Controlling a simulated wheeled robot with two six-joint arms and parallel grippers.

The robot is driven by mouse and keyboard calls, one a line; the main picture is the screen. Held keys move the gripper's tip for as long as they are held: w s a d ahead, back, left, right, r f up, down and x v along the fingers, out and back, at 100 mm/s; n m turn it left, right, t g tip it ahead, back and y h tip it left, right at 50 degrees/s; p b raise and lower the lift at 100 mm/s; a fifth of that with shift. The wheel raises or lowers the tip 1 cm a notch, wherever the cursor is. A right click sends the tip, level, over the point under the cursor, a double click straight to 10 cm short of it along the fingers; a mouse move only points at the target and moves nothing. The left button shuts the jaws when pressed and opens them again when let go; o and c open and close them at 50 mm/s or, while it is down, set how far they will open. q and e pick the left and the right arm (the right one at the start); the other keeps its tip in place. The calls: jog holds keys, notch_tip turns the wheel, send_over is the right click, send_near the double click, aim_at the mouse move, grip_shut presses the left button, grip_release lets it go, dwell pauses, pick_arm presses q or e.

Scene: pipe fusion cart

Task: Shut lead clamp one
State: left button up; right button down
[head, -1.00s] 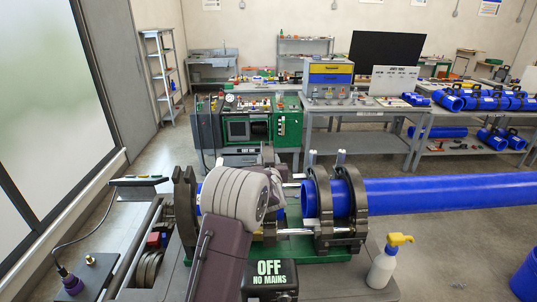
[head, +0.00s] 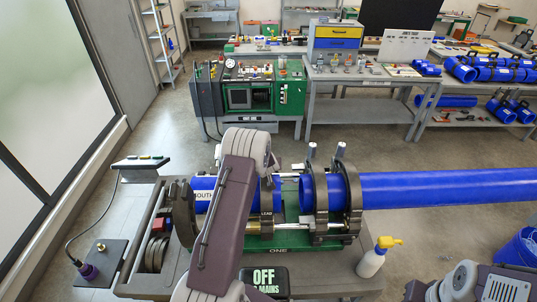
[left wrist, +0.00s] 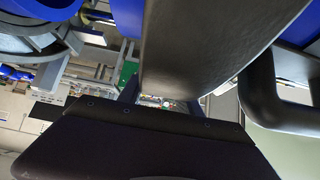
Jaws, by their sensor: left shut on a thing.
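A dark ring clamp (head: 267,217) marked "LEAD" stands around the left blue pipe (head: 204,184), above a green base label reading "ONE". My left arm covers much of it, so I cannot tell whether its upper half is closed. My left gripper is hidden behind my own arm in the head view. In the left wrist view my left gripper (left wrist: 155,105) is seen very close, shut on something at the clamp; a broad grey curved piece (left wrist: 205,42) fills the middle. The contact itself is unclear. My right gripper is out of view; only part of that arm shows at bottom right.
Two more dark clamps (head: 352,200) hold the long blue pipe (head: 450,187), with upright bolts on top. A control panel (head: 140,162) is at left. Floor behind the cart is clear.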

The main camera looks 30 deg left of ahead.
aim_at(266, 179)
pick_arm(q)
jog(key=shift+f, duration=0.15)
jog(key=o, duration=1.1)
jog(key=shift+c, duration=0.2)
jog(key=shift+f, duration=0.1)
jog(key=shift+w, duration=0.1)
jog(key=b+v, duration=0.1)
jog(key=v, duration=0.8)
jog(key=shift+a, duration=0.1)
